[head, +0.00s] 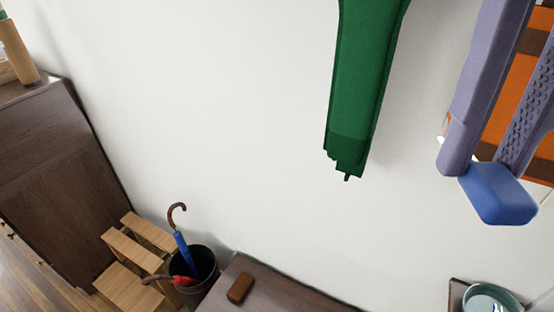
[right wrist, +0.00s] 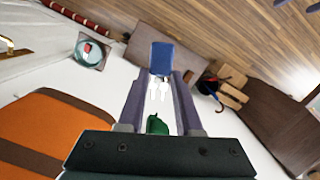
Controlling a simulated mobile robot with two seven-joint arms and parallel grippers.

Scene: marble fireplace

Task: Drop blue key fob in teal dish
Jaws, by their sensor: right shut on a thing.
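The blue key fob (head: 498,194) is between the purple fingertips of my right gripper (head: 480,170), which is shut on it. It hangs in the air in front of the white wall, at the right of the head view. In the right wrist view the fob (right wrist: 161,58) sticks out past the fingertips, with silver keys (right wrist: 158,90) showing between the fingers. The teal dish (head: 468,294) is below the fob at the bottom right, partly cut off. In the right wrist view the dish (right wrist: 80,54) lies left of the fob, with a small red and white thing in it.
A brown box (head: 240,288) lies on a dark wooden top (head: 275,290). An umbrella stand (head: 208,275), wooden steps (head: 125,285) and a dark cabinet (head: 50,165) are left.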

